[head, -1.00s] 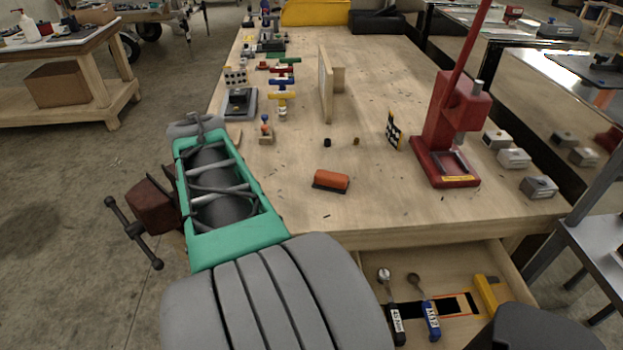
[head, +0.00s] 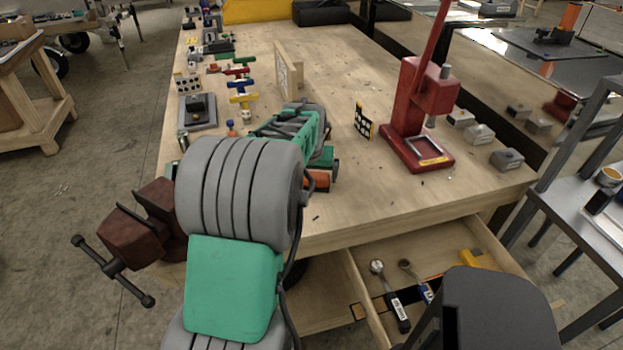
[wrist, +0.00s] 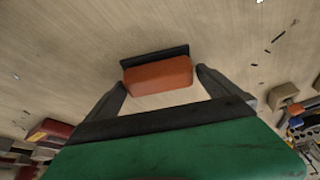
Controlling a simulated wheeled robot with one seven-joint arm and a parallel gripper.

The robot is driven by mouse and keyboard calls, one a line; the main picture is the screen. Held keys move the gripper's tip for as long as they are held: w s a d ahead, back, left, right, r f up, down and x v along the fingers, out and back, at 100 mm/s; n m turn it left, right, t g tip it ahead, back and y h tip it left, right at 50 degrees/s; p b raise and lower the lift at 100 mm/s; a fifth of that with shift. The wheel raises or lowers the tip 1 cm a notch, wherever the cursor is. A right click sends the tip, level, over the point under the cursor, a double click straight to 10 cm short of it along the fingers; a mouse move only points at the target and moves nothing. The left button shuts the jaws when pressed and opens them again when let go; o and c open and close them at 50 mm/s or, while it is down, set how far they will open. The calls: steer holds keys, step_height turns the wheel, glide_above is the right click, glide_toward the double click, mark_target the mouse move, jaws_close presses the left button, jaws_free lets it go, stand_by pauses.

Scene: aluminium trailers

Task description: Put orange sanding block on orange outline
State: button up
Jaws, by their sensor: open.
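The orange sanding block (head: 317,181) lies on the workbench near its front edge, mostly covered by my arm and gripper in the head view. In the wrist view the block (wrist: 158,76) shows whole, orange with a dark strip along its far side. My gripper (wrist: 160,79) is open, with one fingertip close to each end of the block; I cannot tell whether they touch it. The orange outline is not clear now; the open drawer (head: 352,283) holds a dark strip with orange marks, partly hidden by tools and a dark part in front.
Two ratchet-like tools (head: 391,296) and a yellow object (head: 478,260) lie in the drawer. A red press (head: 417,125) and a checkered plate (head: 364,121) stand to the right. A wooden upright (head: 288,70) stands behind. A brown vise (head: 140,228) sits at the front left.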

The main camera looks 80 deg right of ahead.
steer(key=shift+f, duration=0.1)
steer(key=shift+c, duration=0.3)
steer(key=c, duration=1.3)
